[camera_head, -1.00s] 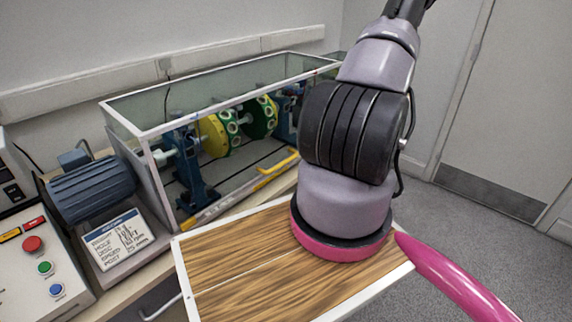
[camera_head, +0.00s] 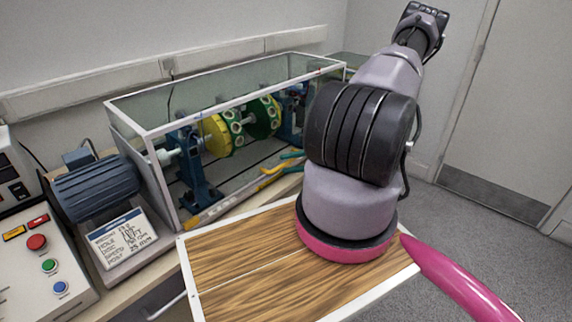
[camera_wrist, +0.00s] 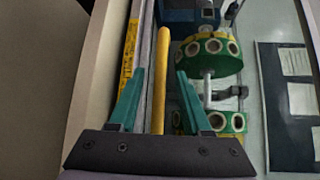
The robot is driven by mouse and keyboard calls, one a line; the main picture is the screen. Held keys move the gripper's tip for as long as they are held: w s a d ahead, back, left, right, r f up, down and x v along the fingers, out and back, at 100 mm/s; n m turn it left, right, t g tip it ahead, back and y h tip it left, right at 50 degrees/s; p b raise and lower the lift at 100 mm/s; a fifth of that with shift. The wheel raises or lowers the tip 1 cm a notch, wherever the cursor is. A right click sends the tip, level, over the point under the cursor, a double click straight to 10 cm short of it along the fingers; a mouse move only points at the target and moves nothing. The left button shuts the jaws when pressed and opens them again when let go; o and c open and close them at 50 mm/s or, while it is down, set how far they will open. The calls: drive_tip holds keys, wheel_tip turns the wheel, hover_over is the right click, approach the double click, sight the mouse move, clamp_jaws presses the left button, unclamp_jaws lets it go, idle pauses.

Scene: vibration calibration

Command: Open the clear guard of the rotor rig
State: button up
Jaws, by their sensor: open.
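The clear guard (camera_head: 163,129) has a white frame and stands lowered over the rotor rig. A yellow bar handle (camera_head: 270,177) runs along its lower front. My gripper (camera_head: 283,160) has teal fingers, whose tips show beside the handle's far end. In the wrist view the gripper (camera_wrist: 156,82) is open and the yellow handle (camera_wrist: 161,75) lies between the two fingers, closer to the left one. Contact cannot be told. Inside the guard, the rotor (camera_head: 242,127) has a yellow disc and a green disc with holes. My arm hides the guard's right end.
A blue motor (camera_head: 94,190) stands left of the guard. In front of it is a label card (camera_head: 122,240). A control box (camera_head: 42,262) with red, green and blue buttons is at far left. A wooden-topped surface (camera_head: 240,262) lies in front. Grey floor shows at right.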

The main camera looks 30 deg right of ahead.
drive_tip(key=shift+x, duration=0.75)
clamp_jaws()
idle(0.9)
